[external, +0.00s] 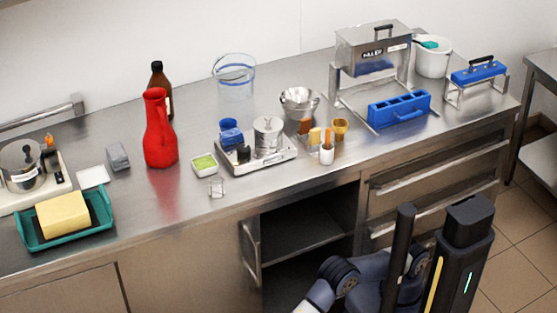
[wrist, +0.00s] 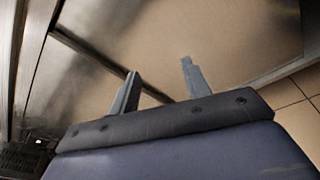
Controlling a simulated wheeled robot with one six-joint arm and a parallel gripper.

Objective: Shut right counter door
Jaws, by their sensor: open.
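The right counter door (external: 250,248) stands swung open at the left side of a dark cabinet opening (external: 305,235) under the worktop. It shows nearly edge-on, with a bar handle along it. My gripper (wrist: 158,82) shows in the wrist view with its two grey fingers apart and nothing between them. In the external view my gripper is hidden low in the picture; only my arm shows in front of the opening. In the wrist view a broad tan-grey surface lies beyond the fingers; I cannot tell whether it is the door. No contact is visible.
Drawers (external: 430,185) with bar handles are right of the opening. A closed front panel (external: 65,292) is at the left. The worktop above holds a red bottle (external: 160,130), a teal tray (external: 30,232) and a blue mould (external: 398,110). Tiled floor (external: 525,225) is clear at right.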

